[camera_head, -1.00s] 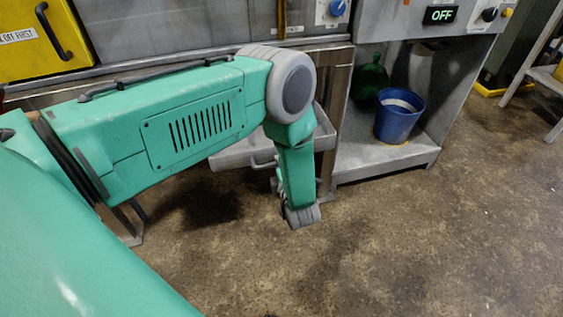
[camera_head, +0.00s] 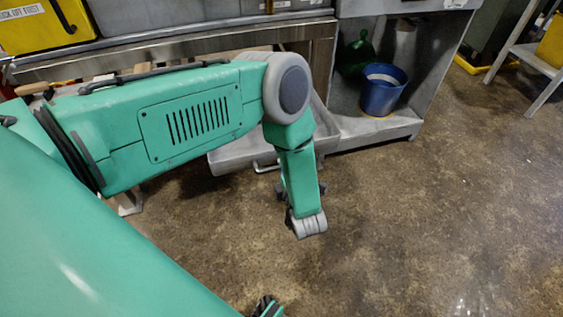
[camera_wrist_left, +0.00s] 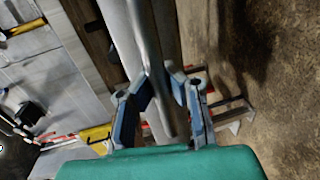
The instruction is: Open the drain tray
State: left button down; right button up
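The drain tray (camera_head: 235,158) is a shallow grey metal tray under the machine. It sticks out from below the frame, with a bar handle (camera_head: 262,168) on its front. My left arm reaches across from the left, and its forearm hides much of the left gripper and part of the tray front. In the left wrist view the handle bar (camera_wrist_left: 150,50) runs between the two blue-grey fingers of my left gripper (camera_wrist_left: 162,88), which are closed around it.
A blue bucket (camera_head: 383,92) and a dark green round container (camera_head: 357,55) stand in the open bay right of the tray. A metal stand (camera_head: 520,65) is at upper right. The brown floor in front is clear.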

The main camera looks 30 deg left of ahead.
pick_arm(q)
jog(key=shift+s+d, duration=0.2)
jog(key=shift+d, duration=0.1)
jog(key=c, duration=1.5)
grip_release()
jog(key=shift+a+f, duration=0.1)
jog(key=shift+c, duration=0.2)
jog(key=shift+w+a, duration=0.1)
jog(key=shift+a, duration=0.05)
pick_arm(e)
jog(key=shift+d, duration=0.15)
pick_arm(q)
jog(key=v, duration=1.2)
